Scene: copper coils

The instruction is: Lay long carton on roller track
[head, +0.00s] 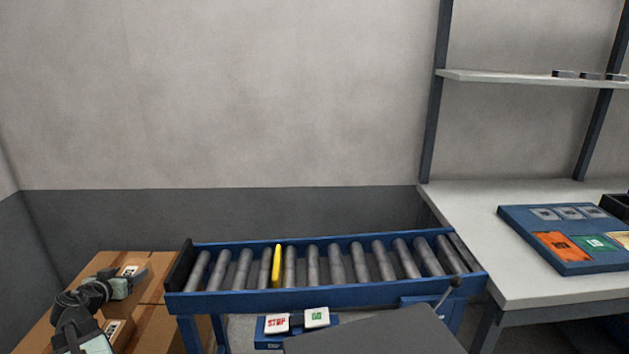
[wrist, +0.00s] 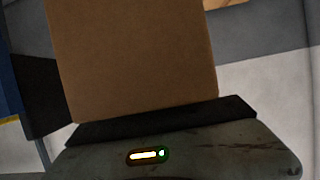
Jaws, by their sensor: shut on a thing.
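The roller track (head: 325,264) has a blue frame with grey rollers and stands in the middle of the head view. Its rollers carry no carton. My gripper (head: 135,282) is at the lower left, over brown cartons (head: 155,263) and left of the track. In the wrist view a plain brown carton (wrist: 135,60) stands against the dark jaw of my gripper (wrist: 150,113), which is shut on it. The carton's upper end runs out of the wrist view. In the head view I cannot clearly separate the held carton from those around it.
One roller-like bar (head: 277,266) is yellow. A dark end plate (head: 179,265) stands at the track's left end. A control box with STOP and green buttons (head: 296,321) is in front. A workbench (head: 470,215) with a blue board (head: 570,245) stands at right.

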